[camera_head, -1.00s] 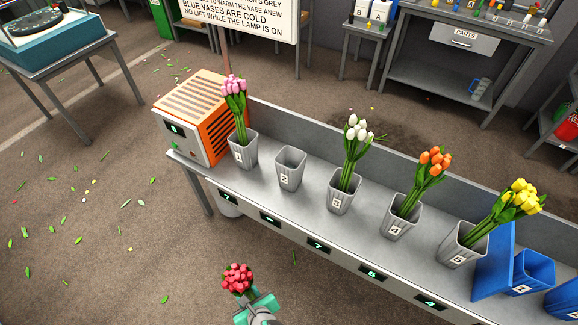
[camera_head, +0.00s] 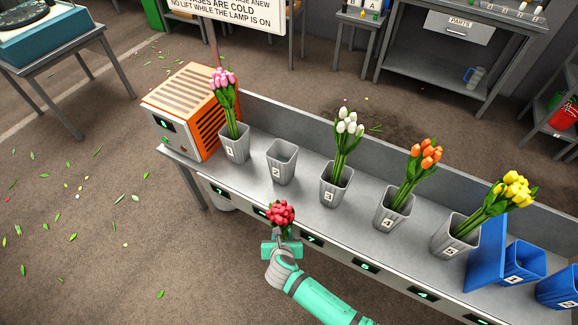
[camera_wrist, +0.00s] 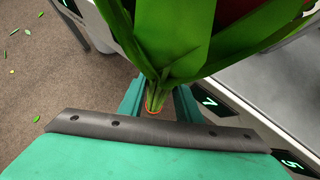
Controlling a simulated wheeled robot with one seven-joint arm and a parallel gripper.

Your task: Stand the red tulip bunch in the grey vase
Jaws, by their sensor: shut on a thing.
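The red tulip bunch (camera_head: 280,214) is in my gripper (camera_head: 281,246), in front of the bench's front edge. My gripper is shut on its stems; the wrist view shows the green stems (camera_wrist: 156,98) between the fingers (camera_wrist: 158,104), with large leaves above. The lower stem ends are hidden in the head view. Among the grey vases, the one marked 2 (camera_head: 281,166) is empty and stands behind my gripper on the bench. Vase 1 (camera_head: 234,150) holds pink tulips, vase 3 (camera_head: 335,190) white, vase 4 (camera_head: 393,215) orange, vase 5 (camera_head: 455,240) yellow.
An orange heater box (camera_head: 188,115) stands at the bench's left end. A blue divider (camera_head: 487,255) and blue vases (camera_head: 524,262) are at the right. The bench (camera_head: 305,205) has small displays along its front and a raised back wall. Open floor lies left.

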